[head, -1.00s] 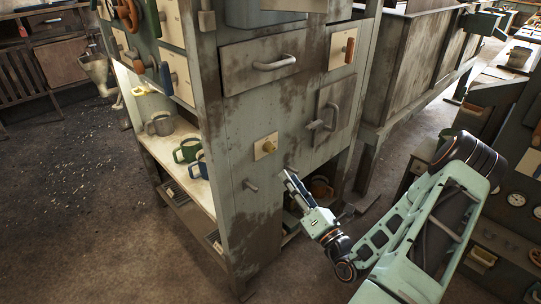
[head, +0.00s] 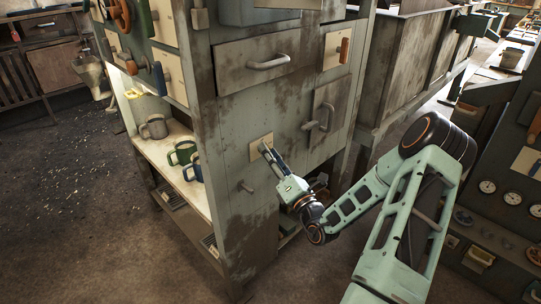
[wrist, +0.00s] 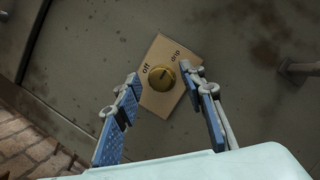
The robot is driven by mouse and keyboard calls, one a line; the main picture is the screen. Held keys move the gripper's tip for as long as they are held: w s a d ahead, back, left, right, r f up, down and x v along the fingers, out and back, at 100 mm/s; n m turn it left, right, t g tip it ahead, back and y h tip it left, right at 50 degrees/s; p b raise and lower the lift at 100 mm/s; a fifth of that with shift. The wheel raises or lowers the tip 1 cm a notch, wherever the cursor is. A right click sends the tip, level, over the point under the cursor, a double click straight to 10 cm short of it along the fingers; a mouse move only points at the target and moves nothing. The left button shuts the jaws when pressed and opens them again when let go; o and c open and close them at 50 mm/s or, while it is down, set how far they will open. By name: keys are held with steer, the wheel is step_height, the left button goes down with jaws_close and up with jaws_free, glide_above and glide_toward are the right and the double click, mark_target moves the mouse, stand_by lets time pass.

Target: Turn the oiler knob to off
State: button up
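The oiler knob (wrist: 162,78) is a round brass knob on a tan plate (wrist: 146,99) with "off" at its left and "drip" at its upper right. A dark mark on the knob appears to point toward "drip". My gripper (wrist: 160,75) is open, its two blue-padded fingers on either side of the knob; I cannot tell if they touch it. In the head view my gripper (head: 266,150) reaches the plate (head: 258,140) on the cabinet front and hides the knob.
The cabinet front also has a drawer handle (head: 268,63), a small door handle (head: 312,124) to the right and a peg (head: 246,187) below. Mugs (head: 183,153) stand on the open side shelf. A peg (wrist: 298,69) shows at right in the wrist view.

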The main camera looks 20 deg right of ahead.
steer(key=shift+c, duration=0.5)
jaws_close()
steer(key=shift+n, duration=0.3)
steer(key=n+g+y, duration=0.1)
steer(key=n+y, duration=0.2)
steer(key=n, duration=0.5)
steer(key=n+g+y, duration=0.1)
steer(key=n+y, duration=0.2)
steer(key=n, duration=0.5)
steer(key=n+g+y+b, duration=0.1)
steer(key=n+y, duration=0.3)
steer(key=n, duration=0.4)
steer(key=shift+d+g, duration=0.4)
steer(key=shift+g, duration=0.2)
